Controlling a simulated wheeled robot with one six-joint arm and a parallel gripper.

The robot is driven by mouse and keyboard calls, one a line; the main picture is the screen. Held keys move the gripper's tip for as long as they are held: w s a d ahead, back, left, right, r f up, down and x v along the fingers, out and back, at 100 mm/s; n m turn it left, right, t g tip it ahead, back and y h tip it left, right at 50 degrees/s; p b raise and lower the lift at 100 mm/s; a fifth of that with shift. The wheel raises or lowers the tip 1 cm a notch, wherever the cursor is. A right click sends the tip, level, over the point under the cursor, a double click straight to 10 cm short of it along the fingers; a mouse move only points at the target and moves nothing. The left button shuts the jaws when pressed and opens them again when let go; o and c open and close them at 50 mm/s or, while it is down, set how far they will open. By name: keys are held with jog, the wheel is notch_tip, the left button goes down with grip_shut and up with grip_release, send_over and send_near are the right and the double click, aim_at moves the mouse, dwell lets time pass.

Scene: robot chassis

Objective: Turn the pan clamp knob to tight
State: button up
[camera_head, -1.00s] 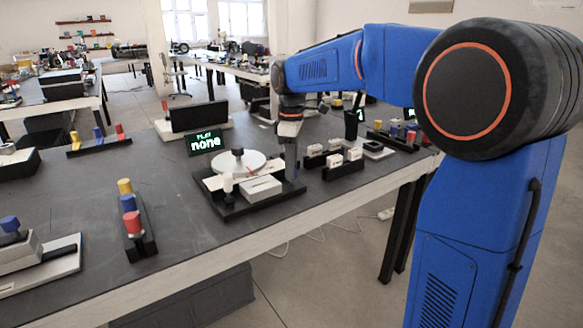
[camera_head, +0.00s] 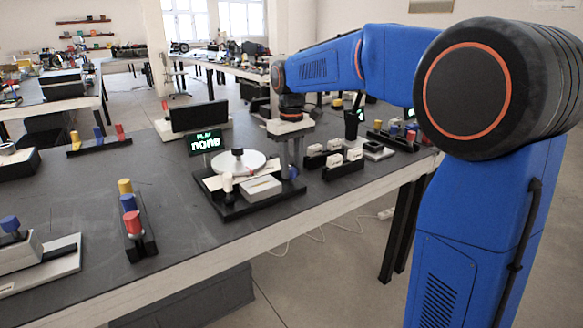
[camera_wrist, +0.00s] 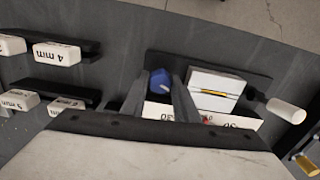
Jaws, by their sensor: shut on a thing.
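The blue knob (camera_wrist: 160,78), which I take to be the pan clamp knob, is between my fingers in the wrist view. It stands beside a white plate with printed numbers (camera_wrist: 157,112), partly covered by my fingers. My gripper (camera_wrist: 161,88) is shut on the knob. In the head view my gripper (camera_head: 292,165) points down at the right end of the balance's black base (camera_head: 235,210). The round pale pan (camera_head: 238,162) with a small black knob on top is left of it. The pan clamp knob is mostly hidden there.
Labelled white blocks (camera_head: 334,160) in black holders sit close on the right.

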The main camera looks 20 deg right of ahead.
aim_at(292, 169)
jog(key=m, duration=0.3)
jog(key=shift+m, duration=2.2)
jog(key=o, duration=1.1)
jog(key=shift+c, duration=0.2)
jog(key=shift+r, duration=0.15)
notch_tip(292, 169, up, 17)
